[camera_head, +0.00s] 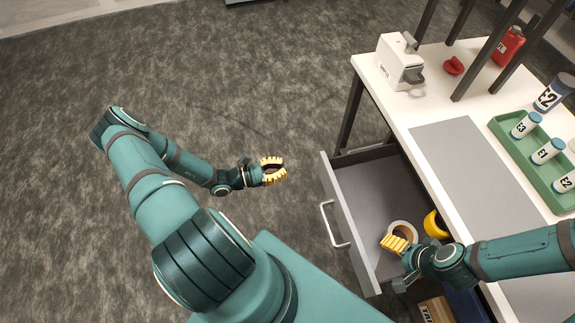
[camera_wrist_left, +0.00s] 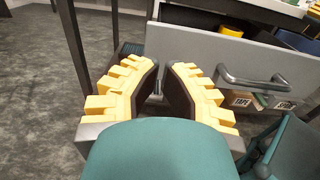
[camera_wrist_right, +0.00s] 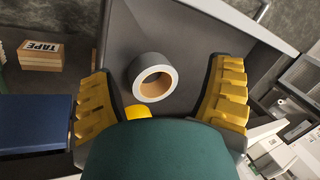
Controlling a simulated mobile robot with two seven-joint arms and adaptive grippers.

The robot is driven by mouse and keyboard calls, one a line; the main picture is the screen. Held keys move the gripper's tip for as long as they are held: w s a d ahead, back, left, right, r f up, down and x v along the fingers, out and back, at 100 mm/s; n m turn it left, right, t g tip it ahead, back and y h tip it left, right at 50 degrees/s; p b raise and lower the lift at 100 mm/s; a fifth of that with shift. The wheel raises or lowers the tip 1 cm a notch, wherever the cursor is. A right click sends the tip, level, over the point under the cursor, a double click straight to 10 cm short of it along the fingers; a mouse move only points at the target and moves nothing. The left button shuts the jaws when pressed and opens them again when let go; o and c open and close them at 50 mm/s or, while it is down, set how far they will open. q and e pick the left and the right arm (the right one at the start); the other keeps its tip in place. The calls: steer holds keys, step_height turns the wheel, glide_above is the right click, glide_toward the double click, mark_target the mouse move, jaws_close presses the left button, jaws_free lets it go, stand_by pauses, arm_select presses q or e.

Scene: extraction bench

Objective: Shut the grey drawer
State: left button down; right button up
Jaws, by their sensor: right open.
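The grey drawer (camera_head: 365,190) is pulled out from under the white bench, with its pale bar handle (camera_head: 336,224) facing left. Its front and handle (camera_wrist_left: 253,86) show in the left wrist view. My left gripper (camera_head: 284,169) is partly open and empty, left of the drawer front and apart from it. My right gripper (camera_head: 390,243) is open over the near end of the drawer, by a tape roll (camera_head: 403,231) and a yellow roll (camera_head: 434,224). In the right wrist view, the grey tape roll (camera_wrist_right: 152,78) lies between the spread fingers, inside the drawer.
The bench top (camera_head: 395,97) carries a white device (camera_head: 396,62), a red item (camera_head: 453,66), a red bottle (camera_head: 508,46) and a green rack (camera_head: 520,150) with labelled tubes. A TAPE box (camera_wrist_right: 40,55) is beside the drawer. The floor (camera_head: 230,70) left of the drawer is clear.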

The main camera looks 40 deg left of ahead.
arm_select(q)
steer(key=b+x, duration=0.1)
steer(key=x, duration=1.1)
steer(key=shift+s+b, duration=0.1)
steer(key=shift+b, duration=0.2)
arm_select(e)
steer(key=shift+w+f, duration=0.2)
steer(key=shift+f, duration=0.7)
arm_select(q)
steer(key=shift+d, duration=0.15)
steer(key=shift+w+d, duration=0.15)
steer(key=shift+w, duration=0.15)
steer(key=p, duration=0.2)
glide_toward(381, 147)
steer(key=x, duration=0.6)
steer(key=r+x, duration=0.1)
steer(key=x, duration=0.3)
steer(key=shift+w, duration=0.1)
steer(key=shift+w+d+b, duration=0.3)
steer(key=shift+w+d, duration=0.05)
steer(key=shift+w, duration=0.1)
steer(key=shift+r, duration=0.15)
arm_select(e)
steer(key=shift+w+d+r, duration=0.7)
steer(key=shift+w+r, duration=0.05)
